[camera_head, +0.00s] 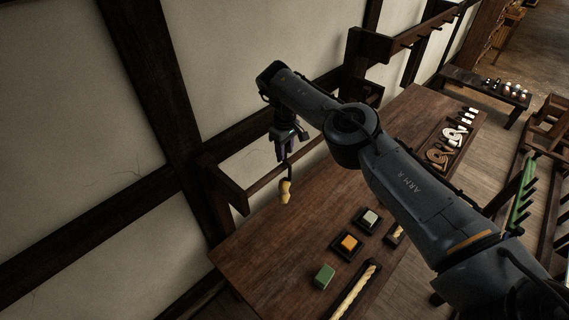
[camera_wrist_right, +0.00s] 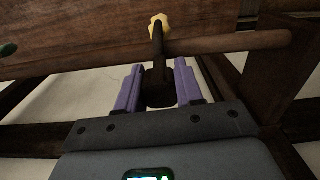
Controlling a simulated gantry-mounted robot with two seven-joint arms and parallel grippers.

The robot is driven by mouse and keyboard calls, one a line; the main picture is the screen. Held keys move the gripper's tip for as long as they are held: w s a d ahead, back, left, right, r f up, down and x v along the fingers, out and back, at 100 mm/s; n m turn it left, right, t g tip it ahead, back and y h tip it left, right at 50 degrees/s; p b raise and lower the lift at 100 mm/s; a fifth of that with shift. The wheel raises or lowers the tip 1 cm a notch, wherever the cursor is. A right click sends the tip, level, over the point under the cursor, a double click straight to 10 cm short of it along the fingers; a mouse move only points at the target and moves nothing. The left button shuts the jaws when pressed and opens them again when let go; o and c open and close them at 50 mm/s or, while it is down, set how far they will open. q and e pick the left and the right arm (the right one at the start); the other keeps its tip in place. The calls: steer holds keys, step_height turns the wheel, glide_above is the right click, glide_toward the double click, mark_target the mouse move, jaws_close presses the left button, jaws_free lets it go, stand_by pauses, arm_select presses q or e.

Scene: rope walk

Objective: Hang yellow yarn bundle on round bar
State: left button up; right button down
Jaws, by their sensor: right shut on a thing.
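My right gripper (camera_head: 287,151) is over the back of the table, near the wall. Its purple fingers (camera_wrist_right: 158,88) are shut on the dark hanger of the yellow yarn bundle (camera_head: 285,191). The bundle hangs below the fingers, and its yellow end also shows at the top of the right wrist view (camera_wrist_right: 160,20). The round bar (camera_wrist_right: 228,46) runs across the right wrist view. The dark hanger (camera_wrist_right: 157,45) crosses in front of the bar there; I cannot tell whether they touch. My left gripper is not in view.
A wooden wall bracket (camera_head: 224,182) stands left of the bundle. On the table (camera_head: 285,245) are a green block (camera_head: 324,275), an orange block (camera_head: 350,242), a pale block (camera_head: 370,217) and a rope length (camera_head: 357,290). Coiled pieces lie at the far right.

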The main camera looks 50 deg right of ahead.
steer(key=c, duration=0.6)
jaws_free()
steer(key=shift+c, duration=0.2)
